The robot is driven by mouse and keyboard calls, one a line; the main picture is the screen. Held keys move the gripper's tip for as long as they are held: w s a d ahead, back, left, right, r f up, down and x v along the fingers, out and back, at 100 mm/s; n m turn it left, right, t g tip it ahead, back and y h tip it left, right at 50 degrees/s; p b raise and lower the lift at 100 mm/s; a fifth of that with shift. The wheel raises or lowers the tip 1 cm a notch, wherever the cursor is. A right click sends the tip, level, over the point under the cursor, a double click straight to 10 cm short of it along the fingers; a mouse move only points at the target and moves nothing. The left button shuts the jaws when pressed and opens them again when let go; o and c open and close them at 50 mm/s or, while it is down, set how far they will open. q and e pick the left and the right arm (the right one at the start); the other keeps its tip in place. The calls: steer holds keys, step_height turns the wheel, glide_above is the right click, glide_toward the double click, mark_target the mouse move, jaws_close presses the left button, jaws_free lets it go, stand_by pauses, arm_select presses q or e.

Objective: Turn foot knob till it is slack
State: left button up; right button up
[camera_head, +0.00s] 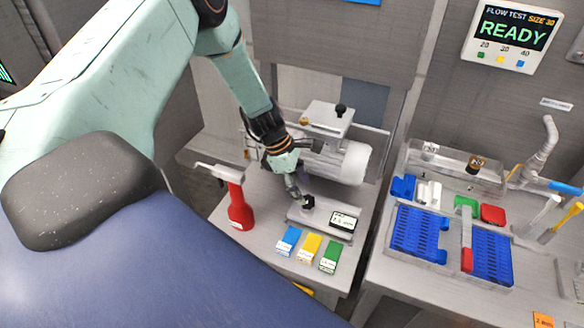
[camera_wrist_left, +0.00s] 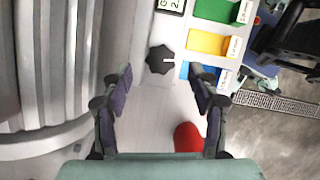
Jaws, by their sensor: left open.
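The foot knob (camera_head: 308,202) is a small black lobed knob on a grey plate beside a small display (camera_head: 343,221). In the left wrist view the knob (camera_wrist_left: 160,59) lies ahead of my left gripper (camera_wrist_left: 161,82), between the lines of its two fingers and a little beyond the tips. The fingers are spread apart with nothing between them. In the head view my left gripper (camera_head: 294,188) points down just above and left of the knob. I cannot tell whether a finger touches it. My right gripper does not show.
A red bottle-like tool (camera_head: 240,210) stands left of the knob. Blue (camera_head: 288,240), yellow (camera_head: 309,247) and green (camera_head: 330,256) blocks lie in front. A white cylinder (camera_head: 340,162) lies behind. A right-hand bench holds blue racks (camera_head: 418,235). A wall screen (camera_head: 512,35) reads READY.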

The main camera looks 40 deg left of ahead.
arm_select(q)
steer(key=v, duration=0.8)
steer(key=shift+d, duration=0.1)
stand_by(0.4)
steer(key=s+d+f+m+g+y, duration=0.1)
steer(key=s+d+f+m+y, duration=0.1)
steer(key=s+d+f+m, duration=0.65)
steer(key=s+d+f+m+g+y, duration=0.1)
steer(key=s+d+f+m, duration=0.2)
steer(key=s+f+m, duration=0.55)
steer(key=s+d+r+m+y, duration=0.1)
steer(key=s+r+m, duration=0.15)
steer(key=s, duration=0.45)
steer(key=s+r+m, duration=0.1)
steer(key=s+m, duration=0.3)
steer(key=s, duration=0.3)
step_height(320, 180, down, 17)
steer(key=b, duration=1.7)
steer(key=shift+w+d+r+n, duration=0.2)
steer(key=shift+w+d+n, duration=0.05)
steer(key=shift+w+n, duration=0.1)
